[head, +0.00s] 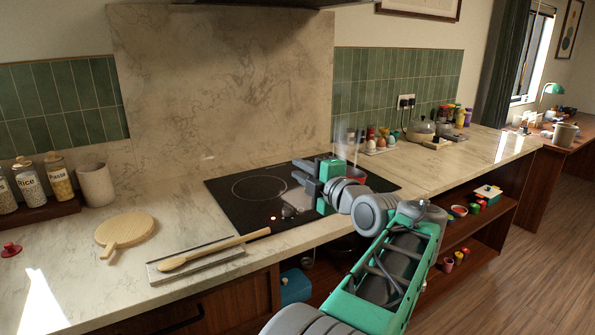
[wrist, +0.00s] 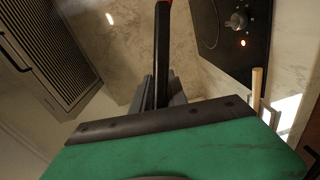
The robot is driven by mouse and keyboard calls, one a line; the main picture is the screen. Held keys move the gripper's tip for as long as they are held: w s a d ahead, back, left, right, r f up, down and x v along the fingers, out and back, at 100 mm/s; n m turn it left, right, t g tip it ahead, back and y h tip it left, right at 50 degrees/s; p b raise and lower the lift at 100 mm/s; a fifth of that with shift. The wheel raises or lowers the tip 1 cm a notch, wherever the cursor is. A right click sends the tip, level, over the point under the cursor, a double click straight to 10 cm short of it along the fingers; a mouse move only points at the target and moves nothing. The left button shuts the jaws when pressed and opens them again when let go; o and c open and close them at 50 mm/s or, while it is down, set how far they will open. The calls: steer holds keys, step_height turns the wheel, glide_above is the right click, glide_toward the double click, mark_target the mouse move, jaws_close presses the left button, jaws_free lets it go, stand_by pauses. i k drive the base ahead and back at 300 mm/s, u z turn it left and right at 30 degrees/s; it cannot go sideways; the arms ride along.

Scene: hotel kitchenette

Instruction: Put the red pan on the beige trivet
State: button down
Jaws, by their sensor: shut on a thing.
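The red pan (head: 349,190) shows at the right part of the black hob, partly hidden behind my gripper, with faint steam above it. I cannot tell whether it touches the hob. In the wrist view, my gripper (wrist: 163,88) is shut on the pan's black handle (wrist: 162,50); a bit of red shows at the top edge, and the rest of the pan is out of that view. In the head view, my gripper (head: 308,178) is over the hob. A round beige board with a short handle (head: 122,229), apparently the trivet, lies bare on the counter at the left.
The black hob (head: 232,210) has its knob and a lit dot near the front. A wooden spoon (head: 215,250) lies on a grey tray between hob and board. A pale crock (head: 95,184) and food jars (head: 58,180) stand behind the board. A red knobbed item (head: 11,248) is far left.

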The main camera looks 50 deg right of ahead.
mark_target(119, 234)
steer(key=k, duration=0.9)
